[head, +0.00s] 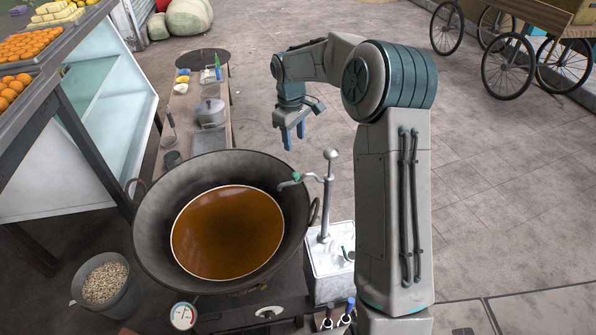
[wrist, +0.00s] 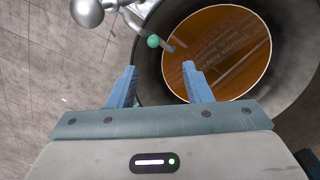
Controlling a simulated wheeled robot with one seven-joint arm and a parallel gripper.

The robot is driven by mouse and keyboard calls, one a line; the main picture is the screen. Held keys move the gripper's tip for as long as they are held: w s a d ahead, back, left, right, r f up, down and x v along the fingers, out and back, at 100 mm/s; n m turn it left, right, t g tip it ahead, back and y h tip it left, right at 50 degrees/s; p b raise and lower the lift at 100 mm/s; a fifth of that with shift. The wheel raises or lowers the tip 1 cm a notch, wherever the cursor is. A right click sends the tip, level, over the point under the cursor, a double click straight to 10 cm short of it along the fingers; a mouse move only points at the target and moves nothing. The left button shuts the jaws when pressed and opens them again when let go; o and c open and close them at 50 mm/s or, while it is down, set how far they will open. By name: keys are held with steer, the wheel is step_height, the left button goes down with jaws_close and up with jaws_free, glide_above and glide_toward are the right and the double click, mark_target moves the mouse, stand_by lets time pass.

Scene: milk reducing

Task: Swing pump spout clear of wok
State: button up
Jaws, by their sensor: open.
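The wok (head: 150,237) is large and dark, with brown liquid (head: 228,232) in it. The pump (head: 327,200) is a metal post with a round knob on top, rising from a pale box right of the wok. My gripper (head: 291,136) is open and empty, above and behind the spout. In the wrist view, the wok (wrist: 148,82) lies beyond my open fingers (wrist: 160,75). The green band (wrist: 153,41) shows between and beyond the fingertips, apart from them.
A low bench (head: 177,120) behind the wok holds a lidded pot (head: 211,112) and small items. A bucket (head: 104,283) stands front left. A display case (head: 100,125) with sweets is at left. A cart (head: 560,35) is far right. The floor behind my arm is clear.

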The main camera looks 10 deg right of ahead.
mark_target(296, 174)
steer(key=shift+n, duration=0.3)
steer(key=w+f, duration=0.1)
steer(key=f, duration=1)
steer(key=w+f, duration=0.1)
steer(key=f, duration=0.4)
steer(key=shift+w+d+f, duration=0.25)
steer(key=shift+w+d, duration=0.05)
steer(key=shift+d, duration=0.05)
jaws_close()
